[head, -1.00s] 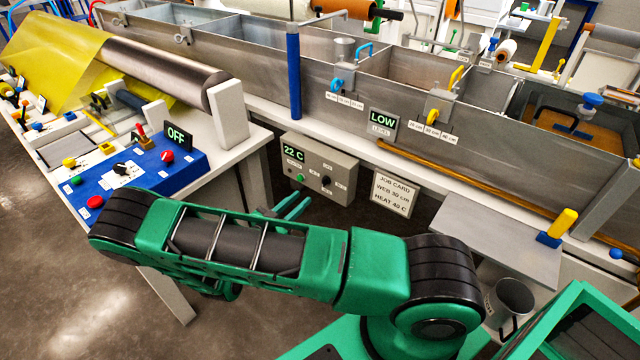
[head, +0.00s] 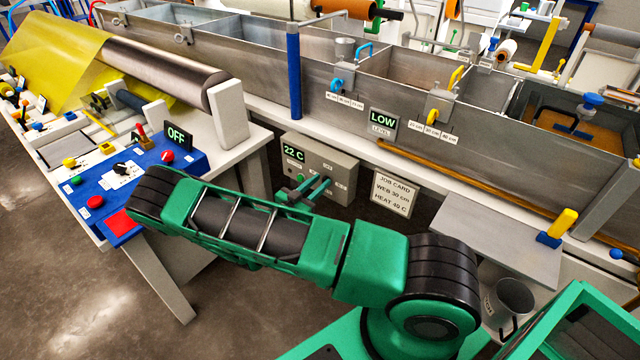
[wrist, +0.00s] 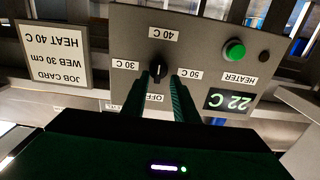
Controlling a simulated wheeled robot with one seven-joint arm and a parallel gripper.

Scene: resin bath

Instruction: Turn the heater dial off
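The heater box (head: 345,163) is a grey panel under the trough's front edge, with a "22 C" display (head: 294,152). The wrist view shows the panel (wrist: 205,35) upside down. Its black dial (wrist: 157,71) has OFF, 30 C, 40 C and 50 C labels around it. A small white mark shows on the dial, but I cannot tell surely which label it points to. My gripper (wrist: 159,77) is open, with one green finger on each side of the dial; contact cannot be told. In the head view my gripper (head: 320,186) covers the dial.
A green button (wrist: 234,50) and a dark round lamp (wrist: 264,57) sit beside the dial. A job card (head: 396,193) reading "HEAT 40 C" hangs right of the box. The blue control console (head: 140,180) stands left, near my arm.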

